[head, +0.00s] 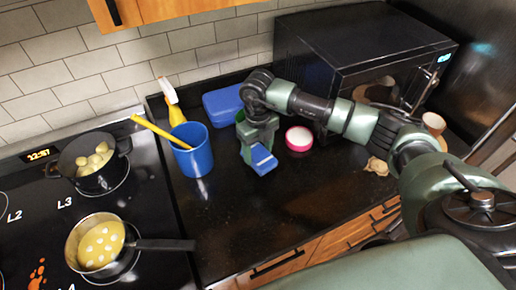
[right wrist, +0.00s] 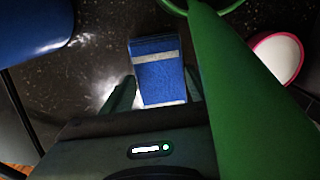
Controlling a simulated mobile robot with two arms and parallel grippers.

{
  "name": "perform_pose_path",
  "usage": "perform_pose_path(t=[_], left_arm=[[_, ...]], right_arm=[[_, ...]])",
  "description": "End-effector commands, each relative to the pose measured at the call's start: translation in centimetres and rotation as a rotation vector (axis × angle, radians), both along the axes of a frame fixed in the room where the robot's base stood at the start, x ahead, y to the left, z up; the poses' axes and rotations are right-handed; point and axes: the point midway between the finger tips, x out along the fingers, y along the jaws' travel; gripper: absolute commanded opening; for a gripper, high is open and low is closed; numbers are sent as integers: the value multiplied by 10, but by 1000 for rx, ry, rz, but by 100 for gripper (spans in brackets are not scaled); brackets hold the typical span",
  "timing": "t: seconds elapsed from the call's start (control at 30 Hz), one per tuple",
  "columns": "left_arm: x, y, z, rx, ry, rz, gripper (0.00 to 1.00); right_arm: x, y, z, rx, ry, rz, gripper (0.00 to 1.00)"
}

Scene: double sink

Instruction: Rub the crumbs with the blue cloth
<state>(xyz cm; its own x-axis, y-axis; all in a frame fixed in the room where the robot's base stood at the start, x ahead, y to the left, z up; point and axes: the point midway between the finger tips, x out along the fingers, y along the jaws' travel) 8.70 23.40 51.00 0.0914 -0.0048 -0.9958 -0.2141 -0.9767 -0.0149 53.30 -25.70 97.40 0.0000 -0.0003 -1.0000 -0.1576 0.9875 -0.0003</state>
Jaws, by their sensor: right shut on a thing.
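My right gripper (head: 260,148) points down over the dark counter and is shut on the blue cloth (head: 263,161), a folded block-like piece. In the right wrist view the cloth (right wrist: 157,82) shows a pale grey stripe and sits between the fingers (right wrist: 153,95). I cannot tell whether it touches the counter. A small patch of light-brown lumps, which look like the crumbs (head: 377,166), lies on the counter to the right, in front of the microwave and apart from the cloth. My left gripper is not in view.
A blue cup (head: 192,158) with a yellow-handled tool stands left of the gripper, a spray bottle (head: 171,104) and blue box (head: 222,104) behind. A pink-rimmed white round thing (head: 299,138) lies between cloth and crumbs. The microwave (head: 350,45) stands behind. The front counter is clear.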

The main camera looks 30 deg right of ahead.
Motion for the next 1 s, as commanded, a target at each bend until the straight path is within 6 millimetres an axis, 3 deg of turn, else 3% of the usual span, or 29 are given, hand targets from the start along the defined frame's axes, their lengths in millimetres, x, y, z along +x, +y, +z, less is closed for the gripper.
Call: perform_pose_path(t=[1.0], left_arm=[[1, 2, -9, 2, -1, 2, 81]], right_arm=[[0, 0, -10, 0, -1, 0, 19]])
